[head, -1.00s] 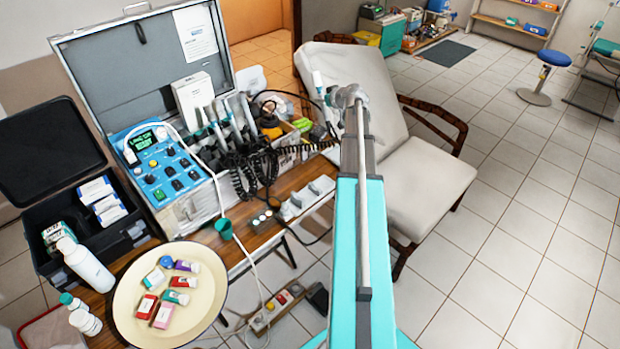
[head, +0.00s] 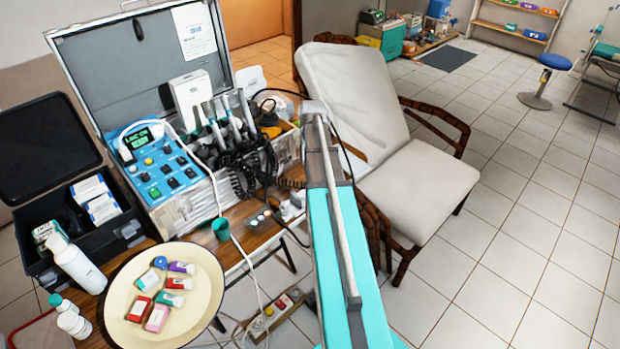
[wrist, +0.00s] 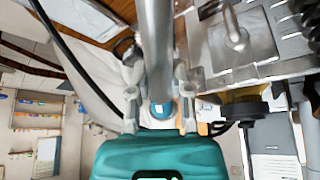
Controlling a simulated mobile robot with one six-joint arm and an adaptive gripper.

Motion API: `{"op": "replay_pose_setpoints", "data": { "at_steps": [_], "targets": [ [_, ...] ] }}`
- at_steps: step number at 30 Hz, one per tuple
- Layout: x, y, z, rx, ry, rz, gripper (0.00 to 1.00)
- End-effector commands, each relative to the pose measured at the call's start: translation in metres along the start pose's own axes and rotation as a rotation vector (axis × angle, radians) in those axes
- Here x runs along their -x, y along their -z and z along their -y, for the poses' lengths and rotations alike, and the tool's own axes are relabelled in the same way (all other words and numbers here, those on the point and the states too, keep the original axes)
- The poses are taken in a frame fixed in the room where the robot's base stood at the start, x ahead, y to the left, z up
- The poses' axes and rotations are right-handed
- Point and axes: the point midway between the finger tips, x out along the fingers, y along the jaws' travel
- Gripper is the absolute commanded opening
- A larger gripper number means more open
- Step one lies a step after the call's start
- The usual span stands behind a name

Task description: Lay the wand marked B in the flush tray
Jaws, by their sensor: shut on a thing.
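In the wrist view my gripper (wrist: 160,112) is shut on a wand (wrist: 158,50), a grey shaft with a blue-teal end between the fingers. No letter on it can be read. In the head view my arm hides the gripper and the held wand. Other wands (head: 222,125) stand in a row in the open case. A pale slotted holder (head: 292,205) shows partly on the table beside my arm; I cannot tell if it is the flush tray. A grey ridged metal surface (wrist: 275,65) lies close on the right of the wrist view.
The blue control unit (head: 160,165) sits in the case (head: 130,70). A cream round dish (head: 200,300) with several small blocks is at the front left. Black coiled cords (head: 255,165) hang by the wands. A padded chair (head: 415,185) stands right of my arm.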

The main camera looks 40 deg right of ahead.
Motion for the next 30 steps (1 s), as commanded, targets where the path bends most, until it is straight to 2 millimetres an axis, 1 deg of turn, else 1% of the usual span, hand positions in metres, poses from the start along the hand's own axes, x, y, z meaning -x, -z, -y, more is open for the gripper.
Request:
{"op": "replay_pose_setpoints", "data": {
  "at_steps": [1,5,9,14,18,21,25,30],
  "targets": [
    [-0.005,-0.006,0.003,-0.032,-0.017,0.034,0.00],
    [-0.012,-0.024,0.006,-0.145,-0.062,0.139,0.00],
    [-0.018,-0.045,0.008,-0.293,-0.102,0.260,0.00],
    [-0.021,-0.071,0.010,-0.485,-0.130,0.398,0.00],
    [-0.019,-0.094,0.010,-0.657,-0.135,0.505,0.00],
    [-0.017,-0.108,0.009,-0.764,-0.130,0.561,0.00],
    [-0.014,-0.120,0.009,-0.867,-0.120,0.608,0.00],
    [-0.012,-0.127,0.009,-0.931,-0.112,0.635,0.00]
  ]
}}
